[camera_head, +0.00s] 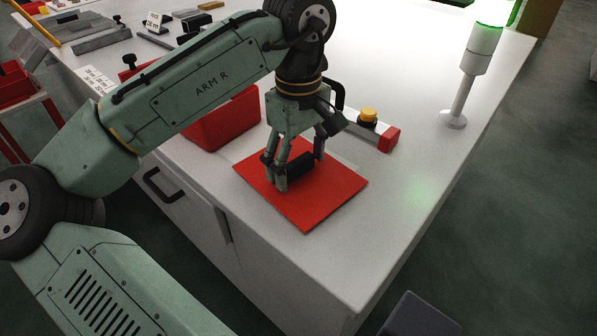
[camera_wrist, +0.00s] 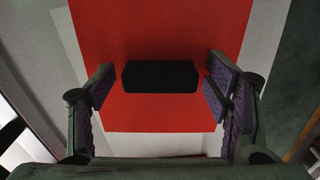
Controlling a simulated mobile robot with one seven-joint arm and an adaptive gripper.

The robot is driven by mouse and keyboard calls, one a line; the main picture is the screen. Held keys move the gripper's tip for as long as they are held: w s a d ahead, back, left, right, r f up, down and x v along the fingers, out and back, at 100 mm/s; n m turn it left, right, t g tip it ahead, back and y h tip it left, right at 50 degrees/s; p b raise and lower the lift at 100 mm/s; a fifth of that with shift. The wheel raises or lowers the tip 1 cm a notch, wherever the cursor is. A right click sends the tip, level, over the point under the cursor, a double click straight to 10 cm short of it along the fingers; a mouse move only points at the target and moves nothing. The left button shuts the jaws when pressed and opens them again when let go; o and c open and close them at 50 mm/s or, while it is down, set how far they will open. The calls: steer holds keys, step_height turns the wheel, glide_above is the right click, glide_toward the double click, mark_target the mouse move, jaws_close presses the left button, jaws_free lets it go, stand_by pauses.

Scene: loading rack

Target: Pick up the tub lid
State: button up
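The tub lid (camera_head: 325,198) is a flat red square lying near the front corner of the white bench, with a black handle (camera_head: 300,164) in its middle. In the wrist view the red lid (camera_wrist: 160,115) fills the centre, with the black handle (camera_wrist: 160,76) lying across it. My gripper (camera_head: 299,170) points down over the lid, low at the handle. In the wrist view my gripper (camera_wrist: 158,84) is open, one finger beyond each end of the handle, with narrow gaps showing. The fingers partly hide the handle in the head view.
A red tub (camera_head: 228,122) stands behind my gripper to the left. A red-ended bar with a yellow button (camera_head: 368,115) lies behind the lid to the right. A signal lamp post (camera_head: 460,95) stands further right. The bench top (camera_head: 400,190) right of the lid is clear.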

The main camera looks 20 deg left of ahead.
steer(key=c, duration=1)
steer(key=shift+c, duration=0.2)
